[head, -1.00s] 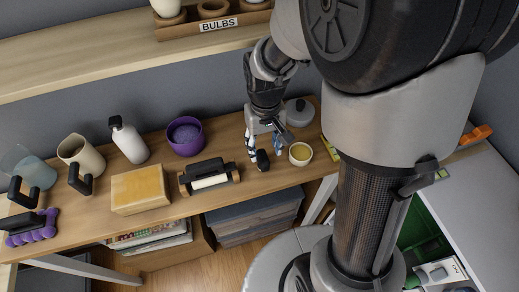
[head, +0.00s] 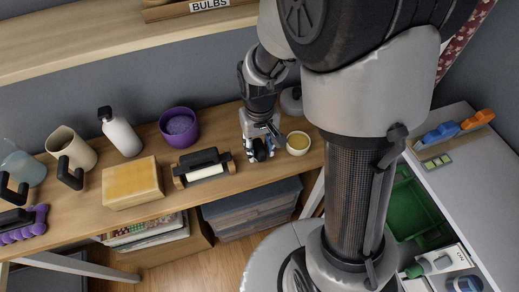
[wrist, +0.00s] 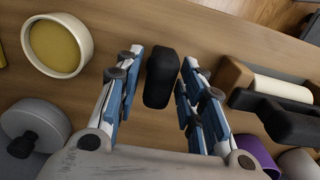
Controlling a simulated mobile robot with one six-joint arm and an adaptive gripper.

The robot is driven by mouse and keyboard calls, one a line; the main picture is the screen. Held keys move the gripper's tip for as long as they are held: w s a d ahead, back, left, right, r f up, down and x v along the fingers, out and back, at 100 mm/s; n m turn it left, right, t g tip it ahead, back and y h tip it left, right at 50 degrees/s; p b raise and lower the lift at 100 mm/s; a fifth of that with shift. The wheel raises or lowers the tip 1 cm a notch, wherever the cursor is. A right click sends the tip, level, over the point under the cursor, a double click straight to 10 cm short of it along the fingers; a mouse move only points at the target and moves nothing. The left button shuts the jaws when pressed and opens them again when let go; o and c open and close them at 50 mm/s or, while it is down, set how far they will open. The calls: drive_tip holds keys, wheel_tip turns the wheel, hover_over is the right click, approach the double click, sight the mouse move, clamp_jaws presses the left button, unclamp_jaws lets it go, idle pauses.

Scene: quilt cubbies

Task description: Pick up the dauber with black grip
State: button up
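The dauber with black grip (wrist: 161,80) stands on the wooden table, seen from above in the wrist view as a dark rounded block. Its lower part is hidden. In the head view it is a small dark shape (head: 260,151) mostly covered by my gripper (head: 258,152). My gripper also shows in the wrist view (wrist: 160,86), pointing down with its blue-and-grey fingers on either side of the black grip. The fingers are open, with narrow gaps visible between them and the grip.
A cream bowl with yellow contents (head: 298,143) stands close right of my gripper. A black-handled roller (head: 204,168) lies close on its left. A grey lidded pot (wrist: 34,126) is nearby. Further left are a purple pot (head: 179,127), a white bottle (head: 122,135) and a yellow-topped block (head: 131,182).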

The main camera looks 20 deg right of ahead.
clamp_jaws()
drive_tip(key=shift+r, duration=0.2)
idle(0.3)
